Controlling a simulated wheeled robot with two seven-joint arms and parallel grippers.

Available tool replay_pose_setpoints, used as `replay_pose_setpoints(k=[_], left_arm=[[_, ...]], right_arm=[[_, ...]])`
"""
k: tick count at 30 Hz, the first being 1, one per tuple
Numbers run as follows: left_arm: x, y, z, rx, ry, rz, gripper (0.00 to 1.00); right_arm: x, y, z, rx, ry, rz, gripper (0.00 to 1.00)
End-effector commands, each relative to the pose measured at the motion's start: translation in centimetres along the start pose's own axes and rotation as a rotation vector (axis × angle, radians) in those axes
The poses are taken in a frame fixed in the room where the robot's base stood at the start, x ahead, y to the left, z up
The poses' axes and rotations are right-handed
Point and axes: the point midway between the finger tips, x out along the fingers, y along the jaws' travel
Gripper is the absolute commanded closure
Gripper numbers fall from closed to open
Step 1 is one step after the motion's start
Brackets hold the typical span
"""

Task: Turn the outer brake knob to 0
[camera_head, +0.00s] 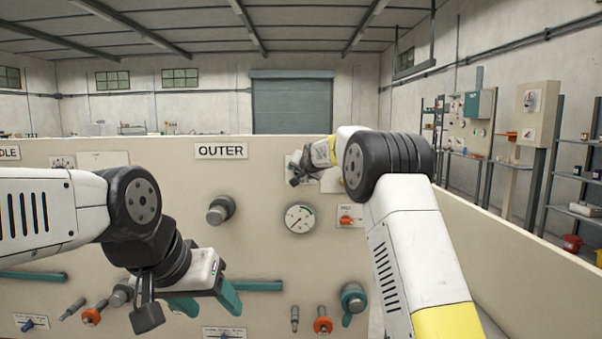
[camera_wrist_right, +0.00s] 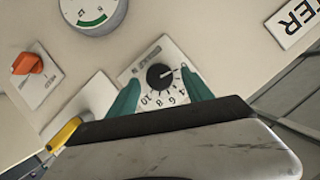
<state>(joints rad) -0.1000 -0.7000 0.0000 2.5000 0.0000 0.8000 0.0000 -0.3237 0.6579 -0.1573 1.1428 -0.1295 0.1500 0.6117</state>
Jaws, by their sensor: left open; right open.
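The outer brake knob (camera_wrist_right: 160,77) is a small black round knob on a white dial plate in the right wrist view. Its light pointer mark points toward the right of the picture, near the low end of the scale; the exact number is too small to tell. My right gripper (camera_wrist_right: 159,80) is open, with one teal finger on each side of the knob; I cannot tell whether they touch it. In the head view my right gripper (camera_head: 306,168) is at the panel, mostly covering the dial. My left gripper (camera_head: 206,304) is open and empty before the lower panel.
The beige panel carries the OUTER sign (camera_head: 221,151), a round gauge (camera_head: 299,218), an orange switch (camera_head: 346,217) and a grey knob (camera_head: 221,209). Several levers and knobs sit lower, including a teal one (camera_head: 353,299). The orange switch also shows in the right wrist view (camera_wrist_right: 27,63).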

Motion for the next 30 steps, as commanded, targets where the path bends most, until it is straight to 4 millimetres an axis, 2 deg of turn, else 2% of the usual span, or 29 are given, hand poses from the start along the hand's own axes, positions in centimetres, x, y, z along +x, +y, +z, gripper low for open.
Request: replay_pose_setpoints(k=[10, 15, 26, 29, 30], left_arm=[[0.0, 0.0, 0.0, 0.0, 0.0, 0.0, 0.41], [0.0, 0.0, 0.0, 0.0, 0.0, 0.0, 0.41], [0.0, 0.0, 0.0, 0.0, 0.0, 0.0, 0.41], [0.0, 0.0, 0.0, 0.0, 0.0, 0.0, 0.41], [0.0, 0.0, 0.0, 0.0, 0.0, 0.0, 0.41]], right_arm=[[-5.7, -0.1, 0.0, 0.0, -0.001, -0.001, 0.41], [-6.8, 0.1, 0.1, 0.001, -0.001, 0.001, 0.41], [-7.3, 0.3, -0.1, 0.001, -0.004, 0.004, 0.41], [-9.3, 1.4, -0.4, -0.001, -0.024, 0.022, 0.41], [-10.7, 2.2, -0.4, -0.002, -0.041, 0.033, 0.41]])
